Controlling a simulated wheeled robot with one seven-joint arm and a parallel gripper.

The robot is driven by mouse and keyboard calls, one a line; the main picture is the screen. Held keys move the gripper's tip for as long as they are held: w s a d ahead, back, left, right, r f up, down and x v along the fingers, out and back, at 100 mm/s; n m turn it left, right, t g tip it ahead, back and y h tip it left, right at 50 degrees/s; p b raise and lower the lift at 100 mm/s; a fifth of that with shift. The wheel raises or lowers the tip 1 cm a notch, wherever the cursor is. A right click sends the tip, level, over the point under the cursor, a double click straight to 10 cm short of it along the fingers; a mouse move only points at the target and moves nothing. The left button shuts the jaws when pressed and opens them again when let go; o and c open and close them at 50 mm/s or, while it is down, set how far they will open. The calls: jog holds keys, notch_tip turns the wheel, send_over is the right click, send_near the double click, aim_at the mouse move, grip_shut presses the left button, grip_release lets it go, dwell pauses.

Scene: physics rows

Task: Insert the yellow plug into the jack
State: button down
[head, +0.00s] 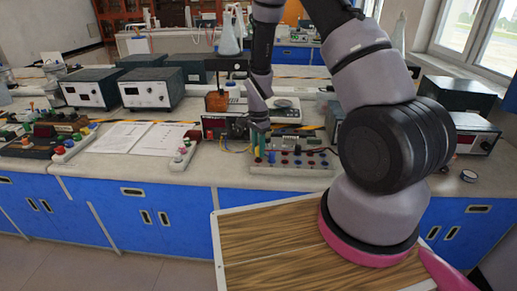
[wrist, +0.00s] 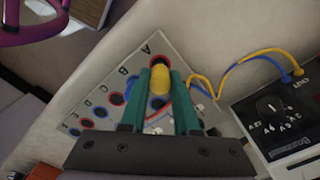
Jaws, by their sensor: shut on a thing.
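The yellow plug (wrist: 160,81) is held between the two green fingers of my gripper (wrist: 160,74) in the wrist view. A pale jack board (wrist: 112,84) with lettered, ringed jacks lies beneath. The plug overlaps a red-ringed jack (wrist: 163,58) near the letter A, and its lower end is hidden, so I cannot tell whether it is above or in the jack. In the head view my gripper (head: 263,150) reaches down at the left end of the board (head: 302,170), and the plug cannot be made out there.
A meter with a dial (wrist: 275,107) stands right of the board, with yellow and blue leads (wrist: 235,65) running from it. Open papers (head: 130,136) and a row of coloured posts (head: 182,153) lie to the left. Power supplies (head: 145,91) stand further back.

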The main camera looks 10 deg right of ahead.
jog(key=shift+f, duration=1.05)
dwell(0.8)
jog(key=shift+c, duration=0.9)
grip_release()
jog(key=shift+r, duration=3.3)
